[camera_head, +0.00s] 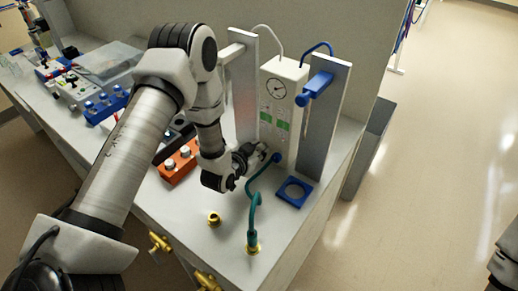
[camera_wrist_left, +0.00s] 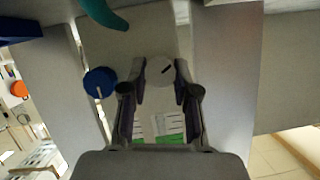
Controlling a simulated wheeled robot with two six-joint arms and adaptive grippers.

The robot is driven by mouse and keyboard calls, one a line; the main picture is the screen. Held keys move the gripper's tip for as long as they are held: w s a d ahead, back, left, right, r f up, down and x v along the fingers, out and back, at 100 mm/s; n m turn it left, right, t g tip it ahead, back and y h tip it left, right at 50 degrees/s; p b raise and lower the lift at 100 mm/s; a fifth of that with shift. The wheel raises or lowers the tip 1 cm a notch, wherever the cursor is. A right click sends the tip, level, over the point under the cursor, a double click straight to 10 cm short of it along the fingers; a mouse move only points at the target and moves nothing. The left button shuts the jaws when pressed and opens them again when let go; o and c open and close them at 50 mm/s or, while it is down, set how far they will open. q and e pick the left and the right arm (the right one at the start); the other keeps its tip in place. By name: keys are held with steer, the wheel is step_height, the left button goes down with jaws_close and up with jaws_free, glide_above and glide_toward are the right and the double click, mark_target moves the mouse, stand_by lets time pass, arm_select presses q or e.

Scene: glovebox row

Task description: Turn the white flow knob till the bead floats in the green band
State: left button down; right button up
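The white flow knob (camera_wrist_left: 160,72) shows in the left wrist view, with a dark mark on its face. My left gripper (camera_wrist_left: 160,66) has a finger on each side of it, apart from each other; contact cannot be made out. In the head view my left gripper (camera_head: 263,156) is at the lower front of the white flow panel (camera_head: 285,72) and hides the white knob. The green bands (camera_head: 267,118) show on the panel and in the left wrist view (camera_wrist_left: 171,139). The bead is too small to make out. My right gripper is not in view.
A blue knob (camera_wrist_left: 99,82) sits beside the white one. A teal hose (camera_head: 252,190) rises from a brass fitting (camera_head: 253,249) close to my gripper. A blue square holder (camera_head: 294,192) and an orange block (camera_head: 179,163) flank it. Grey uprights (camera_head: 326,120) flank the panel.

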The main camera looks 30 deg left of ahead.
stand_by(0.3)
arm_select(q)
steer(key=n+h+b, duration=0.2)
steer(key=n+b, duration=0.1)
steer(key=shift+a+f, duration=0.15)
steer(key=shift+a, duration=0.05)
steer(key=n+h+b, duration=0.2)
steer(key=n+b, duration=0.1)
steer(key=b, duration=0.1)
steer(key=shift+w+a+f, duration=0.1)
steer(key=shift+a, duration=0.05)
steer(key=n+h+b, duration=0.2)
steer(key=n+b, duration=0.1)
steer(key=shift+a+f+b, duration=0.1)
steer(key=shift+f+b, duration=0.05)
steer(key=shift+b, duration=0.2)
steer(key=n+t+h+b, duration=0.1)
steer(key=n+b, duration=0.2)
steer(key=shift+n+h, duration=0.3)
steer(key=shift+n, duration=0.1)
steer(key=c, duration=1.1)
jaws_free()
steer(key=shift+c, duration=0.2)
